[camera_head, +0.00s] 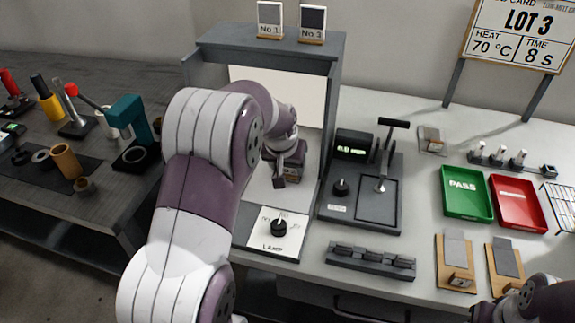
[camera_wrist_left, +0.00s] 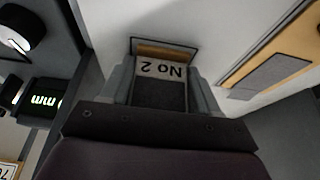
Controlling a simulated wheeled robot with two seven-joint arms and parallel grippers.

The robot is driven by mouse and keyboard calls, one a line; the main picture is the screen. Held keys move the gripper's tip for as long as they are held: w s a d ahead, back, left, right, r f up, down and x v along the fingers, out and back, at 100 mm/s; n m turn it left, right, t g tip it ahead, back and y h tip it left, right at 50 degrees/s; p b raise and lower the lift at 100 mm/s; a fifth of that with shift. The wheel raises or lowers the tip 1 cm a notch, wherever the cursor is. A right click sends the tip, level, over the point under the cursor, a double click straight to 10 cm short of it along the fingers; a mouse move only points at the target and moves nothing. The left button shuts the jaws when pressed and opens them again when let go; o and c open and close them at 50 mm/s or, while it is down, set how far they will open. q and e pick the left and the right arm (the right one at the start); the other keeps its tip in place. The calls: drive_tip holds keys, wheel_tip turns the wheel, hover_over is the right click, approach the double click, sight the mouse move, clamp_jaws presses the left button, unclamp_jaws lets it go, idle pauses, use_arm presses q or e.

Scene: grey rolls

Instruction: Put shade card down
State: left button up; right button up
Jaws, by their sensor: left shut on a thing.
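The shade card marked No 2 (camera_wrist_left: 160,88) has a dark grey face, a white label and a tan wooden foot. My left gripper (camera_head: 287,174) is inside the grey viewing booth (camera_head: 262,60). In the left wrist view its fingers (camera_wrist_left: 163,95) are shut on the two sides of the card. In the head view the card is mostly hidden by my arm and gripper; I cannot tell if its foot touches the booth floor. Part of my right arm shows at the bottom right; its fingers are not clear.
Shade cards No 1 (camera_head: 270,20) and No 3 (camera_head: 312,24) stand on the booth top. A tan board with a grey patch (camera_wrist_left: 268,72) lies beside the held card. A gauge with a lever (camera_head: 365,190) stands right of the booth. Green (camera_head: 466,193) and red (camera_head: 517,203) trays lie farther right.

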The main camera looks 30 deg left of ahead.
use_arm(q)
drive_tip(key=o, duration=1)
drive_tip(key=shift+f, duration=0.1)
drive_tip(key=shift+r, duration=0.25)
drive_tip(key=p+v, duration=0.1)
drive_tip(key=v, duration=1.1)
drive_tip(key=shift+s+d+f+p, duration=0.1)
drive_tip(key=shift+s+p, duration=0.05)
drive_tip(key=shift+p, duration=0.15)
